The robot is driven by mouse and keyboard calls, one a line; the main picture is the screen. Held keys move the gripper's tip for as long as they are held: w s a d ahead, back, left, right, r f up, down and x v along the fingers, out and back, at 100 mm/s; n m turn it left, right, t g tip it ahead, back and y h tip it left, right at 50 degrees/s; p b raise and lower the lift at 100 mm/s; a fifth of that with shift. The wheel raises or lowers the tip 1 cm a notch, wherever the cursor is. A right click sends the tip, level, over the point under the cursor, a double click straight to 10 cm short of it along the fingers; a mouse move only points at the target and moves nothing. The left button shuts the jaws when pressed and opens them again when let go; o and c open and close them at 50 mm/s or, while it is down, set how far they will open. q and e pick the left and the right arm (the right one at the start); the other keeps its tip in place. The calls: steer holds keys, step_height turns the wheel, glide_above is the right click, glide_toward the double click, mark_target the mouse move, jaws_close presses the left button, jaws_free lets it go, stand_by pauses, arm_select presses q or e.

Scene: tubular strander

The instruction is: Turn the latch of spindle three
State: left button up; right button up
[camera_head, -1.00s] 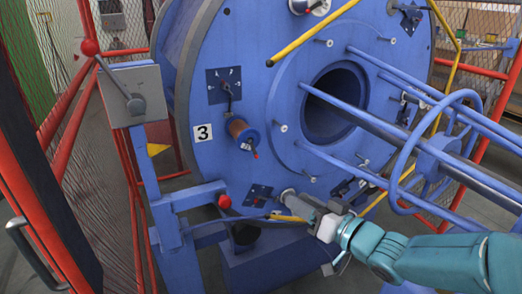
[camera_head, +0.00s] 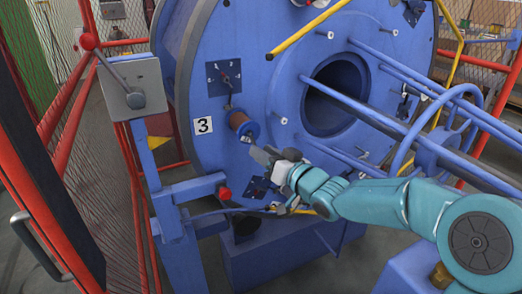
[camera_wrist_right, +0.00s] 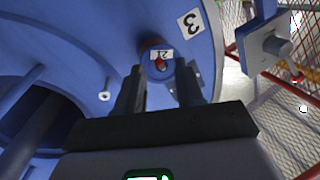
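Spindle three (camera_head: 241,123) is a copper-coloured spool with a blue end cap on the face of the big blue disc, beside a white label "3" (camera_head: 203,125). In the right wrist view, its blue end (camera_wrist_right: 154,53) carries a small red latch (camera_wrist_right: 161,65) below a white numbered tag. My right gripper (camera_head: 262,155) is just below and right of the spool end in the head view. In the right wrist view my right gripper (camera_wrist_right: 159,88) is open, with its two fingers apart and the latch beyond the gap between them. My left gripper is not in view.
A small dial plate with a handle (camera_head: 224,77) sits above the spool. Blue rods (camera_head: 365,110) stick out around the disc's central hole. A grey box with a lever (camera_head: 132,88) stands on a blue post at left. Red-framed mesh fencing (camera_head: 75,110) borders the left.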

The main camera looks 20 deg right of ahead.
steer(key=shift+x, duration=0.95)
jaws_close()
steer(key=f+t+y+b, duration=0.1)
steer(key=t+b, duration=0.1)
steer(key=b, duration=0.6)
steer(key=w+f+n+t+y+b, duration=0.1)
steer(key=t+b, duration=0.1)
steer(key=b, duration=0.6)
steer(key=shift+w+f, duration=0.2)
steer(key=shift+f, duration=0.2)
steer(key=shift+w+n+t+b, duration=0.1)
steer(key=shift+n+t+b, duration=0.2)
steer(key=shift+t+b, duration=0.15)
steer(key=shift+r, duration=0.25)
